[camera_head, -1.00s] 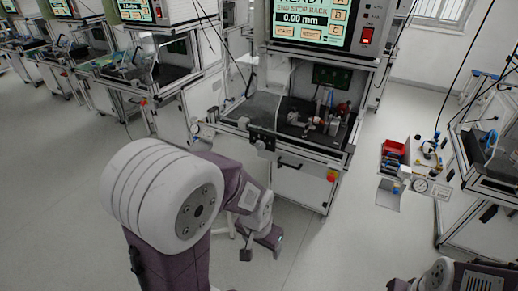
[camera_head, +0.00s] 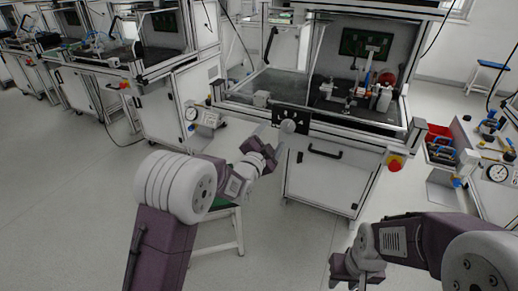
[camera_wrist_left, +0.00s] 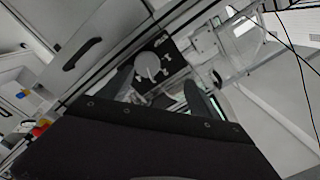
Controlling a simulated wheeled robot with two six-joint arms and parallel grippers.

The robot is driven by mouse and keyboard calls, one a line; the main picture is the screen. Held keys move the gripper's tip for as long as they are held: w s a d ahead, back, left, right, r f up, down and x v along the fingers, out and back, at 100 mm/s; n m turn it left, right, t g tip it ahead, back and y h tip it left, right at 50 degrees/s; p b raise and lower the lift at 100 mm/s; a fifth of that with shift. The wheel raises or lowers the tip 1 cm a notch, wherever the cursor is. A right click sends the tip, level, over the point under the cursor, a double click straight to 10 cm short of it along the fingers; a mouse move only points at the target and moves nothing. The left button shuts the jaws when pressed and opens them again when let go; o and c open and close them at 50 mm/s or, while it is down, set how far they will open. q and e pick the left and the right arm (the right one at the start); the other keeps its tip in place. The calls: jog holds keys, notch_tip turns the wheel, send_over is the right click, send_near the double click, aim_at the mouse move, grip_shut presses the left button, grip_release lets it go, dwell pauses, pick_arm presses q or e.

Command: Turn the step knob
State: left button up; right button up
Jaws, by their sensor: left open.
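The pale round step knob (camera_head: 288,126) sits on a small black panel (camera_head: 305,115) with white marks, on the front edge of the middle machine. In the left wrist view the knob (camera_wrist_left: 147,65) and its panel (camera_wrist_left: 174,56) show ahead, near the top middle. My left gripper (camera_head: 271,154) is open and empty, a little below and left of the knob, apart from it. Its fingers (camera_wrist_left: 160,93) show in the left wrist view, with the knob ahead of the gap. My right gripper (camera_head: 346,269) is low at the right, far from the knob; its jaws are unclear.
A dark handle (camera_head: 325,152) and a red button on a yellow base (camera_head: 395,163) are on the cabinet front. A green-topped stool (camera_head: 222,208) stands below my left arm. A side bench with a red bin (camera_head: 436,134) is at the right. The left floor is clear.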

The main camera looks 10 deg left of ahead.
aim_at(287, 128)
pick_arm(q)
jog(key=w+d, duration=0.1)
jog(key=w, duration=0.1)
jog(key=w+d+f, duration=0.1)
jog(key=w+d, duration=0.2)
jog(key=w, duration=0.1)
jog(key=shift+w+d+f, duration=0.15)
jog(key=shift+w+f, duration=0.15)
jog(key=shift+w, duration=0.05)
jog(key=shift+w+d, duration=0.2)
jog(key=shift+w, duration=0.2)
pick_arm(e)
jog(key=shift+s+d+f, duration=0.35)
jog(key=shift+f, duration=0.25)
pick_arm(q)
jog(key=shift+c, duration=0.3)
jog(key=c, duration=1.3)
